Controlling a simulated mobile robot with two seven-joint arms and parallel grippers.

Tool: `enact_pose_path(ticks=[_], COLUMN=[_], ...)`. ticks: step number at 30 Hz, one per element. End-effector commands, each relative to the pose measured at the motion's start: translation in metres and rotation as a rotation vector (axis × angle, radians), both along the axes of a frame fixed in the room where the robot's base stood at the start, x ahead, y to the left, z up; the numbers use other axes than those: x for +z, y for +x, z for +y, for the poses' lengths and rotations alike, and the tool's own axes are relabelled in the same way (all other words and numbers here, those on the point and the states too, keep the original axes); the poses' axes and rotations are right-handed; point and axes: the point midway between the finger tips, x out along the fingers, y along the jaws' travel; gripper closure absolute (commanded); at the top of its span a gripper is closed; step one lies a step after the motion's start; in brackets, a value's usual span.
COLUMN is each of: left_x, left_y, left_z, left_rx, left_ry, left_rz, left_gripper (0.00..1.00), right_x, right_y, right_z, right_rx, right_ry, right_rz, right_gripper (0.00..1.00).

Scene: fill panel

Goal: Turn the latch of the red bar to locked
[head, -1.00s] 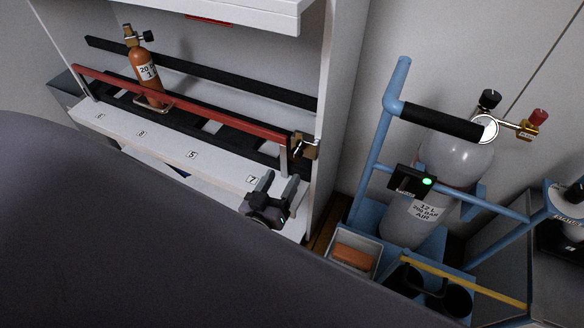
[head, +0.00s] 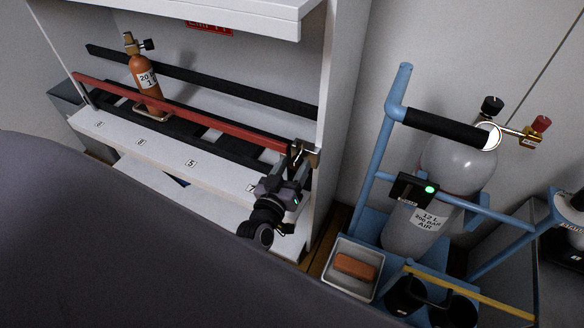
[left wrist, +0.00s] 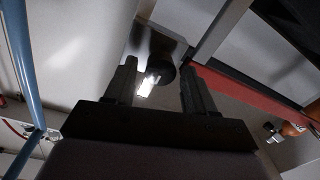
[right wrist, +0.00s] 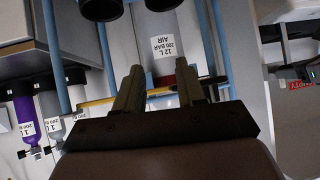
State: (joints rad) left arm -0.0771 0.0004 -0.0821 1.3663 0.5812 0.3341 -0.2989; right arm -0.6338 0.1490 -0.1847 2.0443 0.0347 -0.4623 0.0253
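The red bar (head: 200,116) runs across the front of the rack shelf, and its right end meets the brass-coloured latch (head: 309,155) at the right side wall. My left gripper (head: 290,168) is just below and in front of the latch, partly covering it. In the left wrist view the fingers are apart, with a dark round part and a bright metal piece of the latch (left wrist: 160,72) between or just beyond the tips. The red bar (left wrist: 250,98) shows to their right. I cannot tell whether the fingers touch the latch. My right gripper (right wrist: 158,78) is open and empty, facing the trolley.
An orange bottle (head: 147,85) stands behind the bar at the left. The rack's side wall (head: 343,100) is close right of the latch. A blue trolley (head: 370,160) with a grey bottle (head: 412,222) stands to the right, with a tray (head: 340,285) holding an orange block.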

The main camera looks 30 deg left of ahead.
Motion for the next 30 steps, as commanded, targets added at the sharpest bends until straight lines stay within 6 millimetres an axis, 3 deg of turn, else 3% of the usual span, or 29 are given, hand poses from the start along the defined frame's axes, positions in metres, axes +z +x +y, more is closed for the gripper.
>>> enact_pose_path(ticks=[1,4,17,30], left_x=[0.0,0.0001,0.0003,-0.0005], left_y=[-0.0001,-0.0002,-0.0004,-0.0006], left_z=[0.0001,0.0001,0.0,0.0011], left_rx=[0.0,0.0,-0.001,-0.001], left_ry=[0.0,0.001,-0.067,-0.422], left_rz=[0.0,0.0,-0.004,-0.023], left_gripper=[0.64,0.96,0.97,0.97], right_x=[-0.0002,-0.0004,-0.0003,0.002], right_y=[-0.0002,-0.0003,-0.0017,-0.0024], right_z=[-0.0001,-0.0002,-0.0007,-0.0013], right_rx=[0.0,-0.001,-0.001,0.001], right_ry=[0.0,-0.001,-0.002,-0.004], right_rz=[0.0,0.001,0.005,0.006], right_gripper=[0.61,0.61,0.61,0.61])
